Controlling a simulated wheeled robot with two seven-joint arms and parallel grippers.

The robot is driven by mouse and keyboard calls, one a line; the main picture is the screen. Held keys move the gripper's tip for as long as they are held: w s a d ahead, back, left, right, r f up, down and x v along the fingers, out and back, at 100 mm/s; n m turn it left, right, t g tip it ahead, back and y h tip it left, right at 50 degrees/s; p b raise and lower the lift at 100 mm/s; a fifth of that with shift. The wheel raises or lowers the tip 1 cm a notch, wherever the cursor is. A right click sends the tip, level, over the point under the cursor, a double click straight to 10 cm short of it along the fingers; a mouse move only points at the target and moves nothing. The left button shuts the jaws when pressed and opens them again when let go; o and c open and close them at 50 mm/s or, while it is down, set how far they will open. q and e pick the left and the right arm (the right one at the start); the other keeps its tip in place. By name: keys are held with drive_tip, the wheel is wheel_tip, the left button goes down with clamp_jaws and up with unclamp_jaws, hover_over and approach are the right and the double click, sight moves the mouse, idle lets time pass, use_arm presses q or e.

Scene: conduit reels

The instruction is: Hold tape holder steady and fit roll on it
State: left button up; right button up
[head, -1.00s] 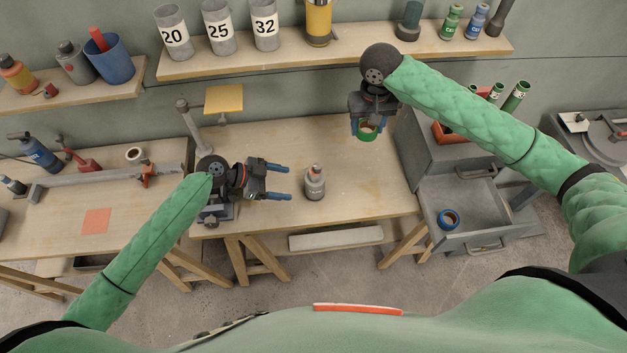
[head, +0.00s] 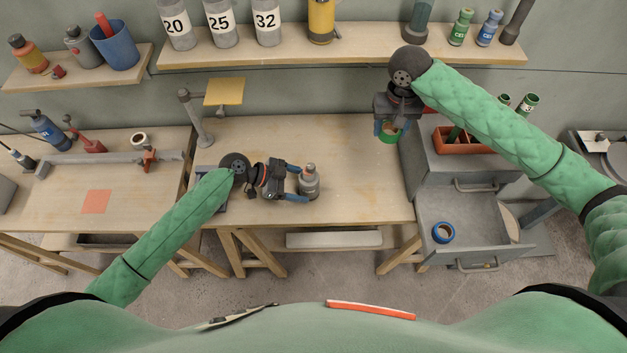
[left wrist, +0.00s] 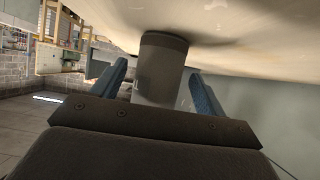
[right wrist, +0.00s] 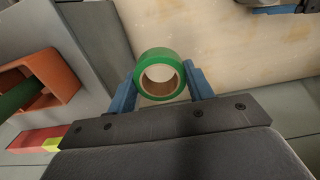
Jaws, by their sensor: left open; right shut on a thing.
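The tape holder (head: 309,182), a grey post with a narrower top, stands upright on the workbench. My left gripper (head: 298,184) is open, with its blue fingers on either side of the holder. In the left wrist view the holder's grey body (left wrist: 160,72) is between the fingers, and they look apart from it. A green tape roll (head: 389,136) with a brown core is in my right gripper (head: 390,126), above the right end of the bench. In the right wrist view both blue fingers press on the roll (right wrist: 158,55) from its sides.
An open grey drawer (head: 477,212) at the right holds a blue roll (head: 443,232). An orange bin (head: 456,139) stands on the cabinet. A yellow plate on a stand (head: 224,91) is behind my left arm. The bench between my grippers is clear.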

use_arm(q)
drive_tip(key=shift+d+f+b, duration=0.6)
drive_tip(key=shift+d, duration=0.45)
drive_tip(key=shift+a, duration=0.15)
drive_tip(key=c, duration=0.7)
use_arm(e)
drive_tip(key=shift+s+a+f, duration=0.15)
drive_tip(key=shift+a+f, duration=0.25)
drive_tip(key=shift+f, duration=0.4)
use_arm(q)
drive_tip(key=shift+f, duration=0.1)
use_arm(e)
drive_tip(key=s+a+n, duration=0.1)
drive_tip(key=a, duration=0.5)
drive_tip(key=s+a+n, duration=0.2)
drive_tip(key=a, duration=0.4)
drive_tip(key=s+a+r+n, duration=0.1)
drive_tip(key=a+n, duration=0.1)
drive_tip(key=a, duration=0.5)
drive_tip(key=shift+s+a, duration=0.1)
drive_tip(key=shift+s, duration=0.3)
drive_tip(key=shift+s+a+n, duration=0.3)
drive_tip(key=shift+a+n, duration=0.1)
drive_tip(key=shift+a, duration=0.15)
